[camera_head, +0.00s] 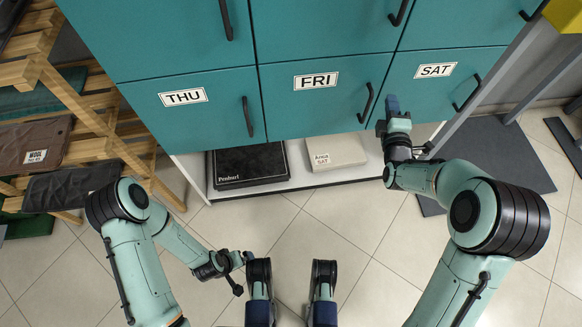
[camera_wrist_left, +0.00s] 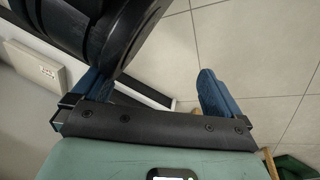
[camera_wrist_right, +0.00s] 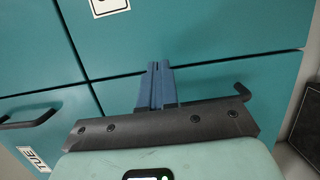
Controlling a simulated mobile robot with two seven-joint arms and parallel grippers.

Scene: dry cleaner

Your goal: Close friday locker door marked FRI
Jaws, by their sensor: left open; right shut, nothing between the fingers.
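The teal FRI locker door (camera_head: 330,108) is in the bottom row between THU and SAT in the head view. It looks flush with its neighbours, and its black handle (camera_head: 366,102) is on its right side. My right gripper (camera_head: 392,104) is shut and empty at the seam between the FRI and SAT doors. In the right wrist view its blue fingertips (camera_wrist_right: 157,66) are together close to the teal fronts; I cannot tell whether they touch. My left gripper (camera_head: 238,260) is open and empty, low over the floor, away from the lockers.
The THU door (camera_head: 205,115) and SAT door (camera_head: 425,85) flank the FRI door. A black box (camera_head: 250,166) and a pale box (camera_head: 335,152) lie on the shelf below. A wooden rack (camera_head: 100,120) stands at the left. The tiled floor in front is clear.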

